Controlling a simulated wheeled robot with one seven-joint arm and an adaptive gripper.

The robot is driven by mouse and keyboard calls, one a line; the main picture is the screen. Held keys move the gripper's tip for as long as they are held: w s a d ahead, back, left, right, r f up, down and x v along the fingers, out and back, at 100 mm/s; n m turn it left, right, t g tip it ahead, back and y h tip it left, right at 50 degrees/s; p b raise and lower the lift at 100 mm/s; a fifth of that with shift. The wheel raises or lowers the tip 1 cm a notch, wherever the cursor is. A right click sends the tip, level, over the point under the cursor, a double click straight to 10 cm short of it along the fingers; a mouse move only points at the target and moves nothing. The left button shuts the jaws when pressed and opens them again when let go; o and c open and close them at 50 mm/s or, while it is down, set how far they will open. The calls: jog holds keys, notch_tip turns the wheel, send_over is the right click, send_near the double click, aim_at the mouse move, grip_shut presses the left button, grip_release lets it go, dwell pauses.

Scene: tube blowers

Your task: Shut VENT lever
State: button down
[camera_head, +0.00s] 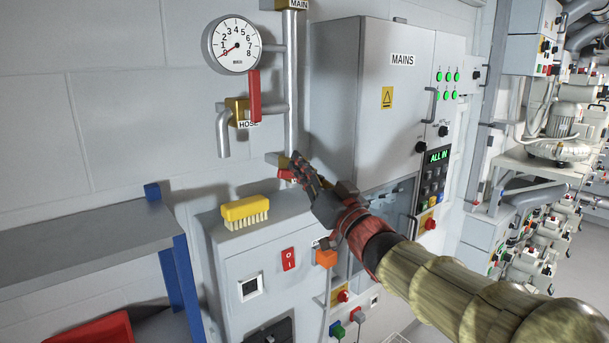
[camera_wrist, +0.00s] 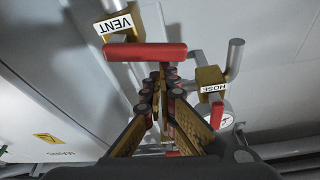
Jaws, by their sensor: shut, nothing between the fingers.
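The VENT valve has a brass body (camera_wrist: 148,22) and a white VENT label (camera_wrist: 114,25), near the top of the wrist view. Its red lever (camera_wrist: 145,52) lies crosswise in that view. My gripper (camera_wrist: 161,76) is shut and empty, its fingertips right at the lever near its middle and right part; I cannot tell whether they touch. In the head view my gripper (camera_head: 298,163) covers most of this valve; only a bit of brass (camera_head: 275,158) and a bit of the red lever (camera_head: 286,175) show beside the fingers.
The HOSE valve (camera_head: 237,110) with its upright red lever (camera_head: 254,95) is above left, under a pressure gauge (camera_head: 235,45). The mains cabinet (camera_head: 390,130) stands close on the right. A yellow brush (camera_head: 245,211) lies on the grey box (camera_head: 232,240) below.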

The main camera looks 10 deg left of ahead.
jog(key=shift+s+a+f+n+g+y+b, duration=0.3)
jog(key=shift+f+n+b, duration=0.2)
jog(key=shift+n, duration=0.3)
